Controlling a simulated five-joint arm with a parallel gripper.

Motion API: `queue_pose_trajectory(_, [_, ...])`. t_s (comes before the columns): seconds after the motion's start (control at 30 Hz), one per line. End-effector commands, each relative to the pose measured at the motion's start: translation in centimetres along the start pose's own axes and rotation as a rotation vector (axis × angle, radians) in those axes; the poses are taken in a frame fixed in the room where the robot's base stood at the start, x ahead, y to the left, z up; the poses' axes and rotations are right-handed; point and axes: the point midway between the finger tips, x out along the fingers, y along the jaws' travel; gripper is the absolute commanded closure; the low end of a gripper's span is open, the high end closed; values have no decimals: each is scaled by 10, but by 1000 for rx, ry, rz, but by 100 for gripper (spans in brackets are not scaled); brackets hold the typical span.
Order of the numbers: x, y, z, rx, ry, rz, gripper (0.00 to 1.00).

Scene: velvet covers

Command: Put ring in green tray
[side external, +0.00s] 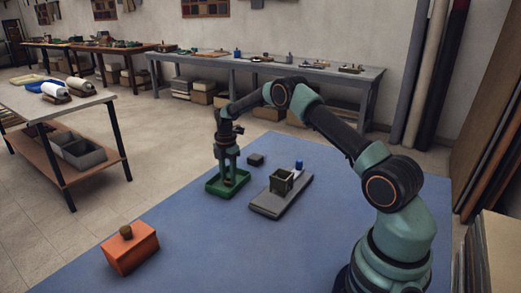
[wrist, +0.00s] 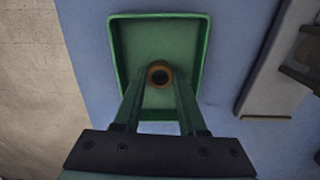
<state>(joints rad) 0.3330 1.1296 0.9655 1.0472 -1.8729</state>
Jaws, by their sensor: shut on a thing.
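The green tray (wrist: 116,60) lies on the blue surface; it also shows in the side external view (side external: 211,187). A small brown ring (wrist: 159,67) is between the fingertips of my gripper (wrist: 160,78) in the wrist view. My gripper is shut on the ring and points down over the tray. In the side external view my gripper (side external: 230,178) reaches down inside the tray's outline, and the ring there is small and hard to make out. I cannot tell whether the ring touches the tray floor.
Right of the tray is a grey base (side external: 272,207) bearing a dark open box (side external: 281,182) and a blue-topped item (side external: 299,166). A small dark block (side external: 256,159) sits behind. An orange box (side external: 131,252) with a brown knob stands front left. The blue surface between is clear.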

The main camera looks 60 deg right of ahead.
Motion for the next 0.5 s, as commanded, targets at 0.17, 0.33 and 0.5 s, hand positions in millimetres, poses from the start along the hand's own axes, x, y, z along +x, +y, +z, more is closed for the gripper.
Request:
queue_pose_trajectory(0.17, [-1, 0, 0, 0, -1, 2, 100])
queue_pose_trajectory(0.33, [3, 0, 0, 0, 0, 2, 100])
queue_pose_trajectory(0.5, [2, 1, 0, 0, -1, 2, 29])
